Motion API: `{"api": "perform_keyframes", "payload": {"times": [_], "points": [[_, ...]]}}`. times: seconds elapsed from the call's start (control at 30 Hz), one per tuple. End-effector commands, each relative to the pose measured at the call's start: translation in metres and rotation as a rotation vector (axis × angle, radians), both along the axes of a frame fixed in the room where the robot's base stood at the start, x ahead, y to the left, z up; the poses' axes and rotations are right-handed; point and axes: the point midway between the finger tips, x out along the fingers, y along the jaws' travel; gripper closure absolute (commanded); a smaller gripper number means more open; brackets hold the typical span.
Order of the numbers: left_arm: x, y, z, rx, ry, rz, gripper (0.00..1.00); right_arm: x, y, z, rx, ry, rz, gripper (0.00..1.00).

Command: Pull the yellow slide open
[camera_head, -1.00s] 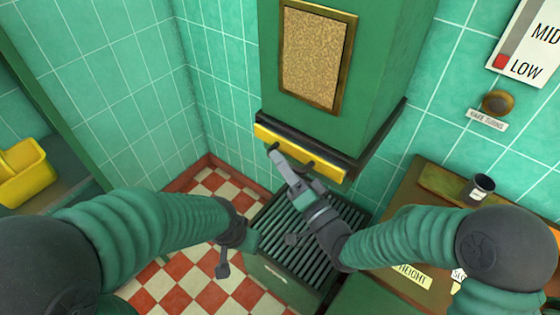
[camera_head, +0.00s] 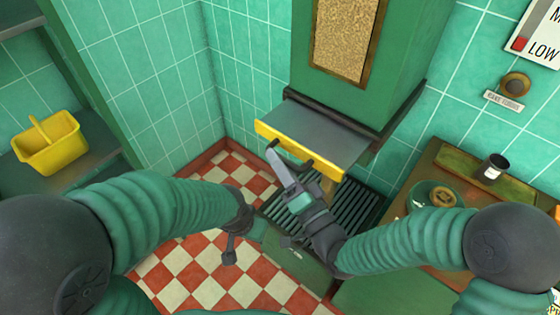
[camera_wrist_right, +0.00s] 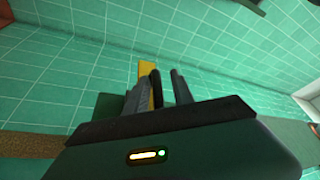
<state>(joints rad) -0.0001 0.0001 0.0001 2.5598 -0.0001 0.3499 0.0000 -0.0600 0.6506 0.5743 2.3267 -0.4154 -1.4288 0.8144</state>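The yellow slide (camera_head: 310,145) is a yellow-fronted grey plate standing partly out of the green cabinet (camera_head: 348,95), with dark handle pieces on its front. My right gripper (camera_head: 277,160) is at the front of the slide, its fingers at the handle. In the right wrist view the fingers (camera_wrist_right: 157,92) stand either side of a dark bar, and a strip of yellow (camera_wrist_right: 147,70) shows behind; it looks shut on the handle, though the contact is partly hidden. My left gripper (camera_head: 230,248) hangs away from the slide, low over the checkered floor; its fingers are too small to judge.
A dark slatted grate (camera_head: 350,215) lies below the slide. At right a brown counter (camera_head: 440,165) carries a dark cup (camera_head: 493,167) and a green dish (camera_head: 432,196). A yellow basket (camera_head: 50,145) sits on a shelf at left. Free space lies in front of the slide.

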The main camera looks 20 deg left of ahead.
Motion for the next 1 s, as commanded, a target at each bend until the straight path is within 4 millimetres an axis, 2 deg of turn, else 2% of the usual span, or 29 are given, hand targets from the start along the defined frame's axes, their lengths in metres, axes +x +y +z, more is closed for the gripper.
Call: {"api": "perform_keyframes", "payload": {"times": [0.37, 0.47, 0.63, 0.67, 0.7, 0.9, 1.0], "points": [[0.0, 0.0, 0.0, 0.0, 0.0, 0.0, 0.64, -0.001, -0.003, -0.002, -0.001, 0.002, 0.0, 0.65], [0.0, 0.0, -0.001, 0.0, 0.0, 0.0, 0.64, -0.009, -0.013, -0.005, -0.002, 0.003, 0.0, 0.65], [0.0, 0.0, -0.002, 0.0, 0.0, 0.0, 0.64, -0.036, -0.047, -0.015, -0.003, 0.008, -0.002, 0.65], [-0.001, 0.0, 0.019, 0.0, 0.002, 0.0, 0.64, -0.04, -0.053, -0.007, -0.005, 0.013, -0.001, 0.65], [-0.001, 0.0, 0.032, 0.0, 0.001, 0.0, 0.64, -0.047, -0.061, -0.008, -0.004, 0.018, -0.001, 0.65], [0.0, 0.0, 0.08, 0.0, 0.0, 0.0, 0.64, -0.064, -0.082, -0.013, -0.002, 0.013, 0.0, 0.65], [0.0, 0.0, 0.091, 0.0, 0.0, 0.0, 0.64, -0.077, -0.099, -0.024, -0.004, 0.014, -0.002, 0.65]]}}
